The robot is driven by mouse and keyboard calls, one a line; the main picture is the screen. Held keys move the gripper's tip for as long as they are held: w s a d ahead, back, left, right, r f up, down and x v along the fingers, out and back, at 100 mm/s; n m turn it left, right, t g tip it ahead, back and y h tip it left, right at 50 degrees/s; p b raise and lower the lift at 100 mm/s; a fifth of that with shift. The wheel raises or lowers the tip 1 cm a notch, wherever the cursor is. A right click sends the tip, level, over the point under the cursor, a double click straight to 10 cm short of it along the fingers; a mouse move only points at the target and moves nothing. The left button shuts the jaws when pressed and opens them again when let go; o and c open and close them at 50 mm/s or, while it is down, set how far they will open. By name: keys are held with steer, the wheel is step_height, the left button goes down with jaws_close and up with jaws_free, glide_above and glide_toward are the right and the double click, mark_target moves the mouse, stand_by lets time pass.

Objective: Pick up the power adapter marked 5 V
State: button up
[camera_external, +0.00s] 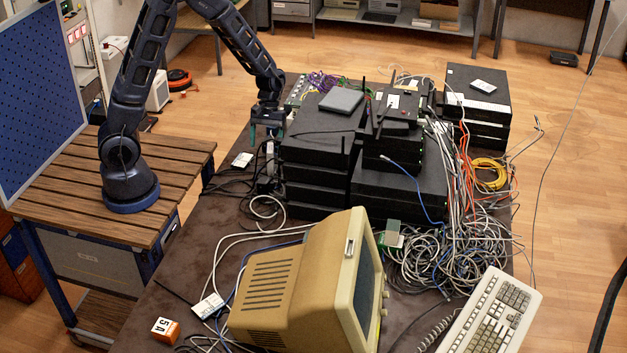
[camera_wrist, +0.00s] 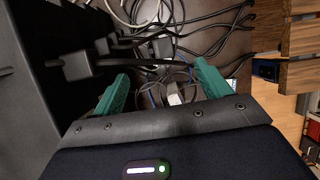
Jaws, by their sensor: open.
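My gripper (camera_external: 268,128) hangs at the far left edge of the dark table, beside the stack of black boxes. In the wrist view its two green fingers (camera_wrist: 160,72) are apart with nothing gripped. A small pale adapter-like block (camera_wrist: 174,93) lies between and below the fingers, among thin cables. A black plug-like block (camera_wrist: 75,66) sits left of the fingers, by the dark boxes. I cannot read a 5 V marking on any of them. In the external view this spot is mostly hidden by the gripper and cables.
The stacked black boxes (camera_external: 312,172) stand close to the gripper's right. A beige monitor (camera_external: 268,292), a keyboard (camera_external: 492,318) and an orange-white box reading 5A (camera_external: 165,330) are nearer. Tangled cables (camera_external: 440,255) fill the right side. A slatted wooden bench (camera_external: 75,190) adjoins the table.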

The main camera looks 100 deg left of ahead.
glide_toward(266, 179)
steer(key=shift+s+d+f, duration=0.1)
steer(key=shift+d+f, duration=0.05)
steer(key=shift+f, duration=0.4)
steer(key=shift+x, duration=5.2)
steer(key=c, duration=1.2)
steer(key=shift+o, duration=0.2)
steer(key=shift+r, duration=0.15)
